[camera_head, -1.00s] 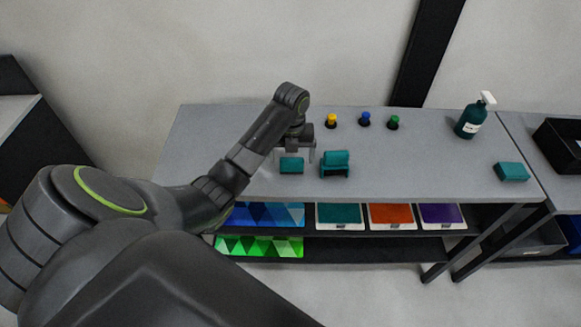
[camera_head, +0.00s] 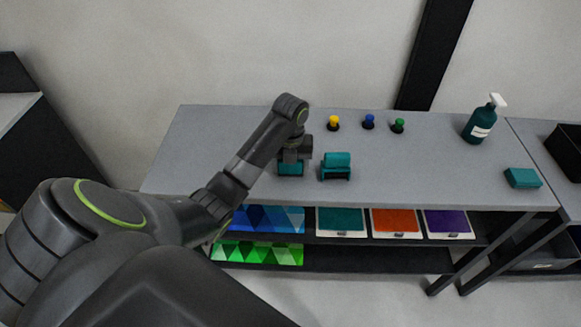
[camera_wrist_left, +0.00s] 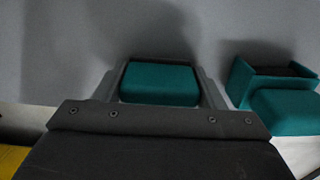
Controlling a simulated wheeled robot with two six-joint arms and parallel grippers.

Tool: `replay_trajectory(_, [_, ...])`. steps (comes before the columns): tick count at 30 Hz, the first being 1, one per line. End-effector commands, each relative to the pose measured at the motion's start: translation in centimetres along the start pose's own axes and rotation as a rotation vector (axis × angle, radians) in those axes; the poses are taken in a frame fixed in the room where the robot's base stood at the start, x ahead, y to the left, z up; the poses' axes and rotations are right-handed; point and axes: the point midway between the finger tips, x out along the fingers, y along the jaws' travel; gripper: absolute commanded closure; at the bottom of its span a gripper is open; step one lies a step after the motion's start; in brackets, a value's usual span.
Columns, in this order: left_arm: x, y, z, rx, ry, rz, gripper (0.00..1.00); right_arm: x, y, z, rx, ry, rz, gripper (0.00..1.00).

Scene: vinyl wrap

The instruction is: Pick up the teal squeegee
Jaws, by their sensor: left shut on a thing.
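The teal squeegee (camera_head: 290,171), a small flat block, is at the front left of the grey tabletop. My left gripper (camera_head: 292,163) has come down over it from above and is shut on it. In the left wrist view the squeegee (camera_wrist_left: 160,84) lies between the two fingers, one along each side. I cannot tell whether it still touches the table. My right gripper is not in view.
Just right of the gripper stands a teal and black tool or holder (camera_head: 336,168). Yellow (camera_head: 333,123), blue (camera_head: 368,122) and green (camera_head: 398,126) knobs stand behind. A spray bottle (camera_head: 480,124) and another teal block (camera_head: 522,178) are at the right. The middle right is clear.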

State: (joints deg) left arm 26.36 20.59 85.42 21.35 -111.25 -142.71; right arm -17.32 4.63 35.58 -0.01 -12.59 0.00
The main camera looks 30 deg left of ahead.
Motion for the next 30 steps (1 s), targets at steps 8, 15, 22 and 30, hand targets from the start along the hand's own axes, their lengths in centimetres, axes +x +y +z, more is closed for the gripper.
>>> replay_trajectory(8, [0.0, 0.0, 0.0, 0.000, 0.000, 0.000, 0.59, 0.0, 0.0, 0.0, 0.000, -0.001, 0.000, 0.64])
replay_trajectory(15, [-1.7, 0.0, 0.1, -0.001, -0.003, -0.001, 0.59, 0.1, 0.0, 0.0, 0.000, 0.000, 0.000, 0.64])
replay_trajectory(22, [-5.1, 0.0, 0.0, -0.001, 0.000, 0.000, 0.59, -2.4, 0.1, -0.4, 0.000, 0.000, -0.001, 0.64])
replay_trajectory(30, [-8.7, 0.0, 0.1, -0.001, 0.000, -0.001, 0.59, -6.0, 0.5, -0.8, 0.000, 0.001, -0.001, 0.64])
